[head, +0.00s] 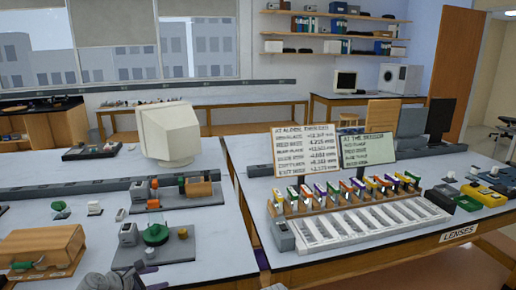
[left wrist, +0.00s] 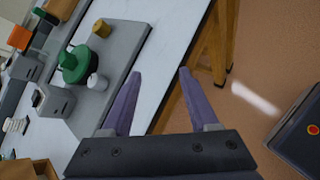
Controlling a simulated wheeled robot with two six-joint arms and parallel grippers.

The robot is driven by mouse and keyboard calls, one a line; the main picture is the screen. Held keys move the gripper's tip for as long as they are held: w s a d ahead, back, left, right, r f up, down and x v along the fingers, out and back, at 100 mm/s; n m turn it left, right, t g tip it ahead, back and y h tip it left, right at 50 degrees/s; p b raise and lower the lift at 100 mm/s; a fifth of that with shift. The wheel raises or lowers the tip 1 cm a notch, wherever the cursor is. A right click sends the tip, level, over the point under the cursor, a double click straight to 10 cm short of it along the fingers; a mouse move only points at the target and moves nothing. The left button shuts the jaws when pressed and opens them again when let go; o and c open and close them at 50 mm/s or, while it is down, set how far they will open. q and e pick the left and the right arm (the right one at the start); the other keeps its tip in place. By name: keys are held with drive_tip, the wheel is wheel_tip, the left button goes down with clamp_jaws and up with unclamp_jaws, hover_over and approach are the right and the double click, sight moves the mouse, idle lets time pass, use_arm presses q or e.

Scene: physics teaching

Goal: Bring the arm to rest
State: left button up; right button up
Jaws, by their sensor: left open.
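My left gripper (head: 144,272) is at the bottom edge of the head view, in front of the left bench. In the left wrist view its two purple-grey fingers (left wrist: 161,74) are spread apart with nothing between them. They point past the bench edge, close to a grey board (left wrist: 112,68) with a green round part (left wrist: 76,64). The same board (head: 180,248) shows in the head view just beyond the gripper. I cannot tell the exact gap. My right gripper is not in view.
A wooden box (head: 45,243) sits left of the gripper on the bench. A cream monitor (head: 168,130) stands farther back. The right bench carries a white slotted tray (head: 345,228) and two sign boards (head: 305,147). A gap with floor (left wrist: 250,60) lies beside the left bench.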

use_arm(q)
drive_tip(key=s+d+f+m+g, duration=0.3)
drive_tip(key=d+m, duration=0.3)
drive_tip(key=d, duration=0.2)
drive_tip(key=s+d+f+m+g, duration=0.3)
drive_tip(key=d+m, duration=0.4)
drive_tip(key=d, duration=0.1)
drive_tip(key=s+d+f+m+g+y, duration=0.2)
drive_tip(key=s+d+m+y, duration=0.4)
drive_tip(key=m, duration=1)
drive_tip(key=shift+s+d+f+g, duration=0.35)
drive_tip(key=shift+s+d+g, duration=0.9)
drive_tip(key=shift+s, duration=1.55)
drive_tip(key=shift+d+t, duration=0.3)
drive_tip(key=shift+t, duration=0.05)
